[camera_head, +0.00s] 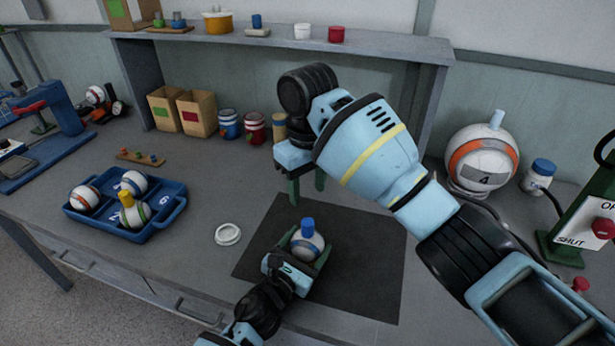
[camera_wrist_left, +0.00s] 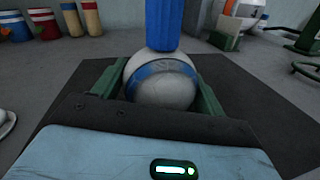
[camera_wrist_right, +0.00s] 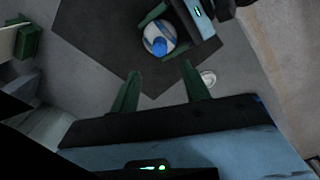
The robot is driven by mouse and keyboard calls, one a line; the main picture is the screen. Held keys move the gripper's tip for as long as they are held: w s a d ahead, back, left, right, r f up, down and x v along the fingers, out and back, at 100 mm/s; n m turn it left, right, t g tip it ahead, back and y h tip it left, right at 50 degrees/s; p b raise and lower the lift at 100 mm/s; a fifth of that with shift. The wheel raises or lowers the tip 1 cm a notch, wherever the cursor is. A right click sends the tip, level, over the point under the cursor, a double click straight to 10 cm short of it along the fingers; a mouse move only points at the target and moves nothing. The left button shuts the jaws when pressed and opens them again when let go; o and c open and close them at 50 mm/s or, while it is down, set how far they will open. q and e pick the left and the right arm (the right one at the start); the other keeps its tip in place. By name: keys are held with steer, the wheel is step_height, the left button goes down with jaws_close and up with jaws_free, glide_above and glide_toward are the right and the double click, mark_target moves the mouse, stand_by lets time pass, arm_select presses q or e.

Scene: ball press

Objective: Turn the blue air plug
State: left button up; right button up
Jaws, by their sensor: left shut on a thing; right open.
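The blue air plug (camera_head: 307,226) stands upright on top of a white ball with a blue band (camera_head: 310,245), over the dark mat (camera_head: 350,275). My left gripper (camera_head: 303,250) is shut on the ball, one green finger on each side of it. The left wrist view shows the ball (camera_wrist_left: 165,85) close up between the fingers, with the plug (camera_wrist_left: 164,25) rising from its top. My right gripper (camera_head: 306,185) is open and empty, above and behind the ball. In the right wrist view the plug (camera_wrist_right: 159,46) lies beyond its open fingers (camera_wrist_right: 160,90).
A blue tray (camera_head: 168,225) with several balls stands at the left. A white ring (camera_head: 228,234) lies left of the mat. A large ball marked 4 (camera_head: 480,163) and a green press (camera_head: 590,225) stand at the right. Cans and cardboard boxes (camera_head: 196,113) line the back.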

steer(key=shift+r, duration=0.9)
arm_select(q)
steer(key=o, duration=1.1)
steer(key=shift+o, duration=0.2)
steer(key=shift+s+a, duration=0.35)
steer(key=shift+s, duration=0.2)
steer(key=v, duration=1)
steer(key=shift+s+a+r, duration=0.1)
steer(key=shift+s+a, duration=0.05)
steer(key=shift+s, duration=0.15)
